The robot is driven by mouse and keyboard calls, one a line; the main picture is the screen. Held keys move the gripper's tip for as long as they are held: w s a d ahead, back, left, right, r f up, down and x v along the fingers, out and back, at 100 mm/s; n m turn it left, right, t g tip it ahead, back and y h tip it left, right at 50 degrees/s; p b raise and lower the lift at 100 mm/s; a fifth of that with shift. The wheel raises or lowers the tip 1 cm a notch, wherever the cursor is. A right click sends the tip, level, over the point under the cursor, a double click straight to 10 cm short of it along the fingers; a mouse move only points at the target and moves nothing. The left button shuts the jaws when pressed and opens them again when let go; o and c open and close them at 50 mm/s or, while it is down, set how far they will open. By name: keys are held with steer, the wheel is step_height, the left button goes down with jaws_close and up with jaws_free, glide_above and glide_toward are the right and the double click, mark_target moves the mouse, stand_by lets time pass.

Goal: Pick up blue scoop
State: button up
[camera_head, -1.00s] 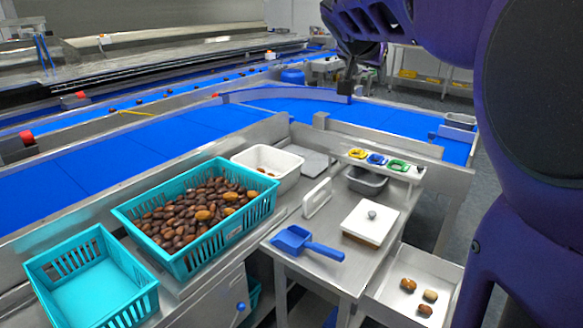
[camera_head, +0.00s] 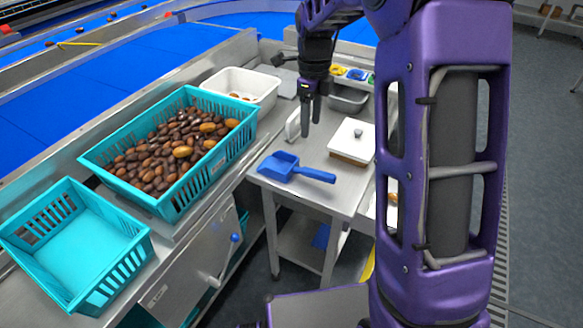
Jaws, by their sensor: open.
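The blue scoop (camera_head: 282,166) lies on the steel side table (camera_head: 318,190), with its pan to the left and its handle pointing right. My gripper (camera_head: 311,112) hangs fingers down above the back part of this table, behind and a little right of the scoop. It is open and empty, and clear of the scoop. Nothing covers the scoop in this view.
A white-lidded box (camera_head: 352,142) stands right of the scoop. A white upright handled tool (camera_head: 293,124) is behind it. A teal crate of dates (camera_head: 222,165) and an empty teal crate (camera_head: 120,250) stand left. A white bin (camera_head: 262,85) is behind.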

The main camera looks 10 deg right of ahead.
steer(key=b, duration=0.2)
glide_above(310, 169)
steer(key=f, duration=1.1)
steer(key=shift+a+f, duration=0.15)
steer(key=shift+a, duration=0.05)
step_height(310, 169, down, 5)
steer(key=shift+d+f+b, duration=0.1)
steer(key=shift+d+b, duration=0.05)
steer(key=shift+b, duration=0.15)
steer(key=shift+s, duration=0.1)
jaws_close()
stand_by(0.4)
